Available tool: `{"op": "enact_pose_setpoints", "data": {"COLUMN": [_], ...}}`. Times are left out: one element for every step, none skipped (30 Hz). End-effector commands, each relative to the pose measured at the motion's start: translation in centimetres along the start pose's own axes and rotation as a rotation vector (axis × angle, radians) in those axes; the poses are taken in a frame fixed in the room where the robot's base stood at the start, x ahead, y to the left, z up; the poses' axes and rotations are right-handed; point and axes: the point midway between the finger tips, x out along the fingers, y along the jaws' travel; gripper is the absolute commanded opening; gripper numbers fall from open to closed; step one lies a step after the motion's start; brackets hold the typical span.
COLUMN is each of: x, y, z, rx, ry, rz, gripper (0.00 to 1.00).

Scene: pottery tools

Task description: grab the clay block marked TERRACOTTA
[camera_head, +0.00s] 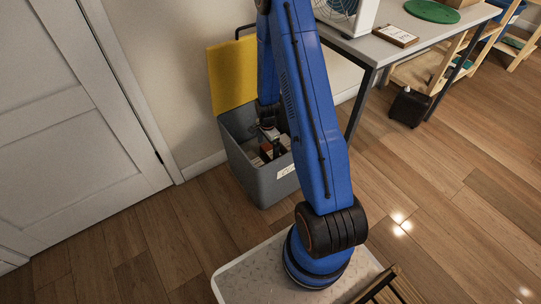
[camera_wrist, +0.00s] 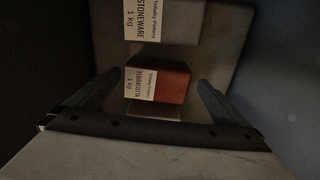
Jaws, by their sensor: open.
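The clay block marked TERRACOTTA (camera_wrist: 174,82) is reddish brown with a white label on its left face. It lies inside a grey bin (camera_head: 262,185). In the wrist view my gripper (camera_wrist: 159,80) is open, with one dark finger on each side of the block and gaps between. I cannot tell how deep the fingertips reach beside it. In the head view my gripper (camera_head: 270,124) is down in the bin's mouth, and my arm covers part of the bin.
A grey block marked STONEWARE (camera_wrist: 178,22) lies just beyond the terracotta one. A pale block (camera_wrist: 153,110) shows partly below it. The bin's yellow lid (camera_head: 230,75) stands open against the wall. A table (camera_head: 372,48) stands to the right.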

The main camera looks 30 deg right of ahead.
Motion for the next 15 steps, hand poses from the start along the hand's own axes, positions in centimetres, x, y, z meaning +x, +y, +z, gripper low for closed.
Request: {"op": "enact_pose_setpoints", "data": {"x": [0.2,0.3,0.4,0.5,0.6,0.7,0.9,1.1,1.5,1.8,2.1,2.6,3.0,3.4,3.9], "y": [0.0,0.0,0.0,0.0,0.0,0.1,0.1,0.1,0.2,0.2,0.3,0.3,0.4,0.4,0.4], "z": [0.0,0.0,0.0,-0.1,-0.1,-0.2,-0.2,-0.3,-0.5,-0.6,-0.8,-1.0,-1.2,-1.4,-1.4], "rx": [0.0,0.0,0.0,0.0,0.0,0.0,0.001,0.001,0.001,0.002,0.002,0.002,0.002,0.002,0.0], "ry": [0.0,0.0,0.0,0.0,0.0,0.0,0.0,0.0,0.0,0.0,-0.001,-0.001,-0.001,-0.001,-0.001], "rz": [0.0,0.0,0.0,0.0,0.0,0.0,0.001,0.001,0.001,0.001,0.002,0.003,0.003,0.002,0.002], "gripper": [1.0,1.0,1.0,1.0,1.0,1.0,1.0,1.0,1.0,1.0,1.0,1.0,1.0,1.0,1.0]}}
